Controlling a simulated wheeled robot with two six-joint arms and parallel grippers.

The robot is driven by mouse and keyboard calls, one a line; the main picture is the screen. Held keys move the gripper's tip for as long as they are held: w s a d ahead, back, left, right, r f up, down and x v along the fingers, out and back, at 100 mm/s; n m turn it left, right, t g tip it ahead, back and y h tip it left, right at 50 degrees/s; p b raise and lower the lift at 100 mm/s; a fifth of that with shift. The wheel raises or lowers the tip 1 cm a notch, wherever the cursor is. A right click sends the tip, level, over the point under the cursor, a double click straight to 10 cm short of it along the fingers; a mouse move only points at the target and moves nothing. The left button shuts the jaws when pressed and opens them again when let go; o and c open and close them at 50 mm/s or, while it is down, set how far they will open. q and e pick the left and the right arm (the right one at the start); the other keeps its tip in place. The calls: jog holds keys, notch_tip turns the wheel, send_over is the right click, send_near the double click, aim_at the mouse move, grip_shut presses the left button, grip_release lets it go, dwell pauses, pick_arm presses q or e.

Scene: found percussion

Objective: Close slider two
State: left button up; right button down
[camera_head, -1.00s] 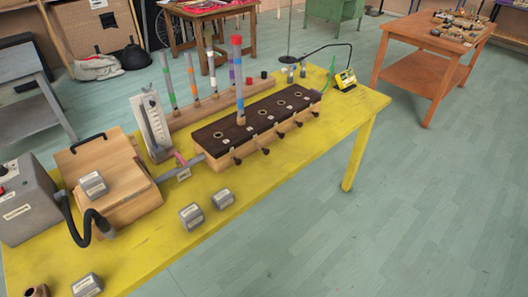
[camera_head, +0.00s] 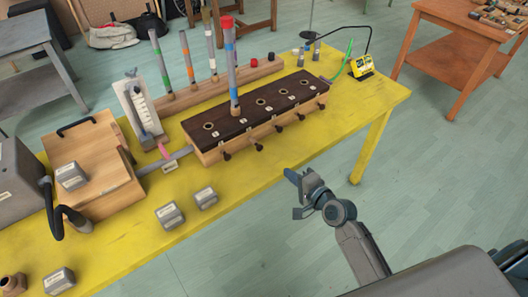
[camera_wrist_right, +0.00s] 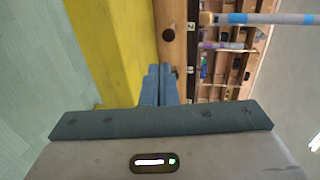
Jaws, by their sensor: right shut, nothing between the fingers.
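A wooden slider box (camera_head: 207,157) with a dark top and round holes stands on the yellow table. Several dark slider knobs stick out of its front, among them one near its left end (camera_head: 227,156), a second (camera_head: 259,146) and a third (camera_head: 280,129). A banded tube (camera_head: 232,75) stands upright in the box's top. My right gripper (camera_head: 290,175) is shut and empty, just off the table's front edge, short of the knobs. In the right wrist view its blue fingers (camera_wrist_right: 158,85) point toward the box front, near two knobs. My left gripper is out of view.
A row of banded tubes in a wooden rail (camera_head: 185,97) stands behind the box. A wooden bellows-like box (camera_head: 95,150) and small grey blocks (camera_head: 170,215) sit at left. A yellow device (camera_head: 361,66) stands at the right end of the yellow table (camera_head: 330,130).

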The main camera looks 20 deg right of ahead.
aim_at(260, 148)
jog(key=x, duration=0.4)
jog(key=p+x, duration=0.1)
jog(key=x, duration=0.3)
jog(key=r+x, duration=0.1)
jog(key=x, duration=0.3)
jog(key=shift+w+a+p, duration=0.1)
jog(key=shift+w+p, duration=0.25)
jog(key=shift+w, duration=0.1)
jog(key=x, duration=0.2)
jog(key=shift+w+a+r+b, duration=0.15)
jog(key=shift+w+b, duration=0.25)
jog(key=shift+w, duration=0.05)
jog(key=shift+w+a, duration=0.1)
jog(key=shift+w, duration=0.15)
jog(key=shift+s+r, duration=0.1)
jog(key=shift+r, duration=0.1)
